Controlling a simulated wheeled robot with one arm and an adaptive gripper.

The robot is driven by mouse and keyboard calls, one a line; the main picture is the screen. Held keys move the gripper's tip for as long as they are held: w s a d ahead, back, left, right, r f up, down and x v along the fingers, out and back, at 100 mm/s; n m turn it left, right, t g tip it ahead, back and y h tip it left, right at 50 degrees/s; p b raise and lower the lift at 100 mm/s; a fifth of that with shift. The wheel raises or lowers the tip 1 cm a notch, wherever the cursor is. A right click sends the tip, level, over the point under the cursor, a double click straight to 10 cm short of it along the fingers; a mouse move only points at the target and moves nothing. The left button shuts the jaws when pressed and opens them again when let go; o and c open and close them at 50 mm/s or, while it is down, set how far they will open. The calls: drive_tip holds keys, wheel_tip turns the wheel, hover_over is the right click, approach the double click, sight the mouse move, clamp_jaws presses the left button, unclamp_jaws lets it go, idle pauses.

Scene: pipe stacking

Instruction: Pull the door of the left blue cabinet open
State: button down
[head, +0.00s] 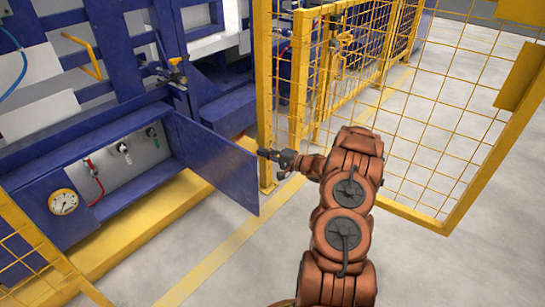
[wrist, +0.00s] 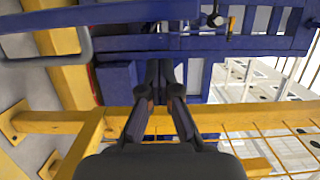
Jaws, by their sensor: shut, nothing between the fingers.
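The left blue cabinet (head: 110,125) is at the left in the head view. Its blue door (head: 215,165) stands swung outward on the right side of the opening, and the inside is exposed. My gripper (head: 264,154) is shut and empty close to the door's free edge; I cannot tell whether it touches the door. In the wrist view the two dark fingers (wrist: 160,68) are close together. A blue panel edge (wrist: 100,16) with a grey handle-like loop (wrist: 60,48) lies at the upper left, probably the door.
Inside the cabinet are a red-handled valve (head: 92,168) and small fittings; a gauge (head: 63,201) sits beside them. A yellow post (head: 263,80) and mesh fence (head: 440,130) stand close to my arm.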

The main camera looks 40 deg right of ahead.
drive_tip(key=shift+s+a+b, duration=0.2)
drive_tip(key=shift+a+b, duration=0.1)
drive_tip(key=shift+a, duration=0.55)
drive_tip(key=shift+s+a+b, duration=0.2)
drive_tip(key=shift+a+b, duration=0.05)
drive_tip(key=shift+a, duration=0.55)
